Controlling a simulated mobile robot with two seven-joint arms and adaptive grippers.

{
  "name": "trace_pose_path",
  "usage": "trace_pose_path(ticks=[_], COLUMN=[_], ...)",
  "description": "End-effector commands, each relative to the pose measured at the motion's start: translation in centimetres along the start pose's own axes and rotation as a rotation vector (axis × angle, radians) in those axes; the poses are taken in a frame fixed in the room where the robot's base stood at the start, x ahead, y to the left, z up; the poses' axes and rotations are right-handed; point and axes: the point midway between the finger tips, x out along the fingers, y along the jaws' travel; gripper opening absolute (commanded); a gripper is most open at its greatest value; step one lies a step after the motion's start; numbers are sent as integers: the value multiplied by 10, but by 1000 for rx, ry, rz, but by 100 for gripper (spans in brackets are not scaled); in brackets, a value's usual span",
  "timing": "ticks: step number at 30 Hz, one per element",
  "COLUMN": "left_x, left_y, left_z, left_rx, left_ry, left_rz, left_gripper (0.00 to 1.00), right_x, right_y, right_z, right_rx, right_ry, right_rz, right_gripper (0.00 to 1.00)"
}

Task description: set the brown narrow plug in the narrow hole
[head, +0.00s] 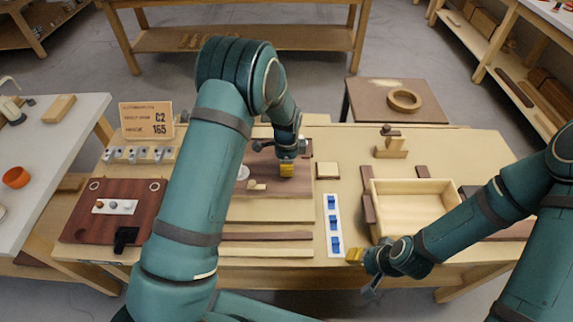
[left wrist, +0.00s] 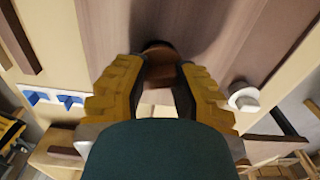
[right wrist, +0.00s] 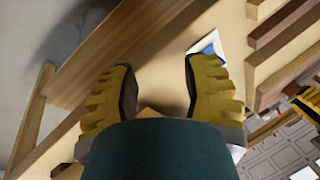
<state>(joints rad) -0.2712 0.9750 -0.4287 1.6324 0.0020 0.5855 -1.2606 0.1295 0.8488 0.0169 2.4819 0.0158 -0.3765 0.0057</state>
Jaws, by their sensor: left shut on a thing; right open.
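My left gripper (head: 287,170) is over the dark brown board (head: 265,208) in the middle of the bench. In the left wrist view my left gripper (left wrist: 160,85) is shut on the brown plug (left wrist: 160,68). The plug's far end is dark and close to the board surface; I cannot tell whether it touches or enters a hole. The narrow hole is not clearly visible, with the gripper and plug in front. My right gripper (head: 357,257) is open and empty near the bench's front edge; it also shows in the right wrist view (right wrist: 158,85).
A white round piece (head: 242,172) and a light block (head: 257,185) lie left of the left gripper. A white strip with blue pieces (head: 333,244) and an open wooden tray (head: 413,182) stand to the right. A red-brown board (head: 85,228) is at the left.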

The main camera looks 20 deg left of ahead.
Motion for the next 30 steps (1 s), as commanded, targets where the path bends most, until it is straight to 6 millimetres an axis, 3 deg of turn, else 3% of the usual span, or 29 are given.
trace_pose_path(ticks=[30], left_x=[12], left_y=[0], left_z=[0], left_rx=[0], left_ry=[1], left_rz=[0], left_gripper=[0], right_x=[8], right_y=[3], right_z=[1], right_rx=[0], right_ry=[0], right_rz=[0], right_gripper=[47])
